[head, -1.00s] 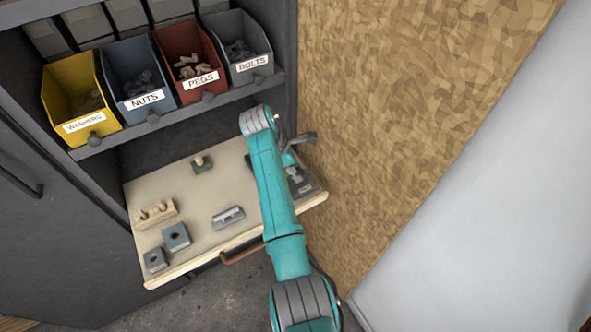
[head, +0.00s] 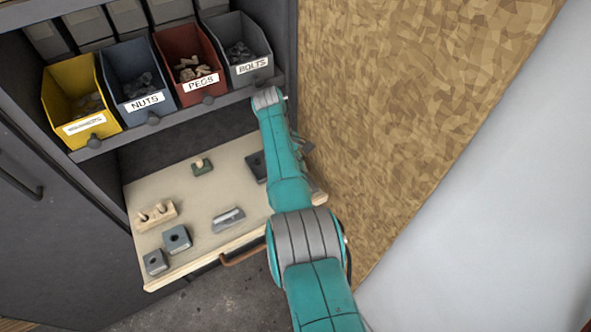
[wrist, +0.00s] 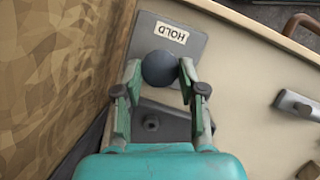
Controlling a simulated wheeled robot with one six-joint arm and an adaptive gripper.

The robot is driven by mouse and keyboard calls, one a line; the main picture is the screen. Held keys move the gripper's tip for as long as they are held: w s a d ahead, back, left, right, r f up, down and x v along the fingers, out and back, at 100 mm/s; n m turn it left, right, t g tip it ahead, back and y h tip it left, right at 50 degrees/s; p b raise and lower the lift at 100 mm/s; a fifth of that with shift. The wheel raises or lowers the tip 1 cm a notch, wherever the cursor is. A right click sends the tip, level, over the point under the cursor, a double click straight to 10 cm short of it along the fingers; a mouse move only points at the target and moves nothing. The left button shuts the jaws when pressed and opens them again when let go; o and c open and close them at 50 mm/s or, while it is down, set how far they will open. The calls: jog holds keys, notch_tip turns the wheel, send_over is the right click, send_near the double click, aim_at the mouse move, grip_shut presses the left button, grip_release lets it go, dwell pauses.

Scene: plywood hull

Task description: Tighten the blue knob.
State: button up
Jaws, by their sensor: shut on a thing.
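In the head view my arm hides the knob and the gripper's fingertips.
A plywood wall (head: 400,120) stands close on the right of the pull-out board (head: 215,195). The board carries a grey block (head: 257,167), a metal handle-like piece (head: 228,219), a peg block (head: 157,214) and other small blocks. Labelled bins (head: 130,80) sit above.

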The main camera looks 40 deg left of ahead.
jog(key=shift+m+g, duration=0.3)
jog(key=shift+m, duration=0.4)
jog(key=o, duration=1.1)
jog(key=shift+o, duration=0.2)
jog(key=shift+n, duration=0.3)
